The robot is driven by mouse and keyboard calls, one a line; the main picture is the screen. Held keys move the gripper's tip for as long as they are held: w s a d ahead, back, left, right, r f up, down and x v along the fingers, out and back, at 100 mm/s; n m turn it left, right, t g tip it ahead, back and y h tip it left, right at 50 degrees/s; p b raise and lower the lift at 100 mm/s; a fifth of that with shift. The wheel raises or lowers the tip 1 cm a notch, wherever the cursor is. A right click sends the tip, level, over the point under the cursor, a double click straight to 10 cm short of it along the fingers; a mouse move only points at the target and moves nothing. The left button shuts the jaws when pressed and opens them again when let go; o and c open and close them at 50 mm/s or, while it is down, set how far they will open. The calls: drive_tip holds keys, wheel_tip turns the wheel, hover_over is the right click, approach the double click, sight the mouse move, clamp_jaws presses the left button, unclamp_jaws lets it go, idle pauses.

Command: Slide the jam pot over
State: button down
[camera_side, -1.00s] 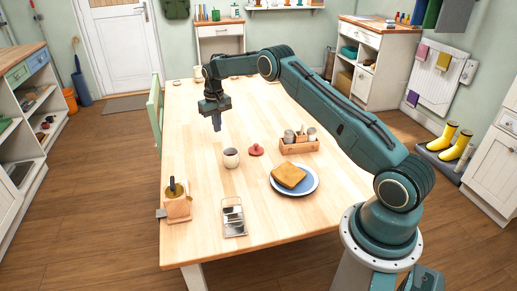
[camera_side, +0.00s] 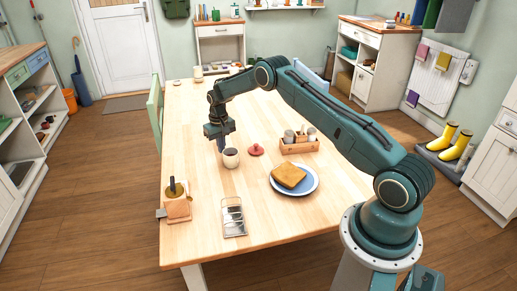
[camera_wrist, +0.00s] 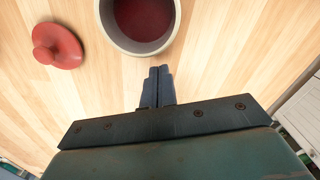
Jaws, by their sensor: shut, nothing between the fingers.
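The jam pot (camera_side: 231,158) is a pale, open pot standing upright on the wooden table. In the wrist view the pot (camera_wrist: 104,30) shows at the top, with dark red jam (camera_wrist: 145,17) inside. Its red knobbed lid (camera_side: 256,150) lies on the table to the right of the pot in the side view; it also shows at the left of the wrist view (camera_wrist: 57,45). My gripper (camera_side: 221,148) is shut and empty, fingers pointing down, just behind and left of the pot. In the wrist view the fingertips (camera_wrist: 159,70) are close to the pot's wall; I cannot tell whether they touch.
A wooden caddy with jars (camera_side: 300,146) and a blue-rimmed plate (camera_side: 313,187) with toast stand to the right. A metal grater (camera_side: 233,217) lies in front, and a wooden block (camera_side: 178,208) is at the left edge. The table between pot and grater is clear.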

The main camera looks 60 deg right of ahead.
drive_tip(key=shift+s+a, duration=0.25)
drive_tip(key=shift+s, duration=0.25)
drive_tip(key=shift+s+a, duration=0.2)
drive_tip(key=shift+s, duration=0.3)
drive_tip(key=shift+s, duration=0.1)
drive_tip(key=shift+s+a, duration=1)
drive_tip(key=shift+s, duration=1.3)
drive_tip(key=shift+s+a, duration=1.05)
drive_tip(key=shift+s, duration=1.25)
drive_tip(key=shift+s+a, duration=1)
drive_tip(key=shift+s, duration=1.3)
drive_tip(key=shift+w, duration=0.1)
drive_tip(key=shift+w+d+r, duration=0.1)
drive_tip(key=shift+w+d, duration=0.2)
drive_tip(key=shift+w, duration=0.3)
drive_tip(key=shift+w+d+f, duration=0.1)
drive_tip(key=shift+w+d, duration=0.15)
drive_tip(key=shift+w, duration=0.4)
drive_tip(key=shift+w+d+r, duration=0.1)
drive_tip(key=shift+w+d, duration=0.2)
drive_tip(key=shift+w, duration=0.3)
wheel_tip(320, 180, up, 10)
drive_tip(key=shift+s, duration=0.1)
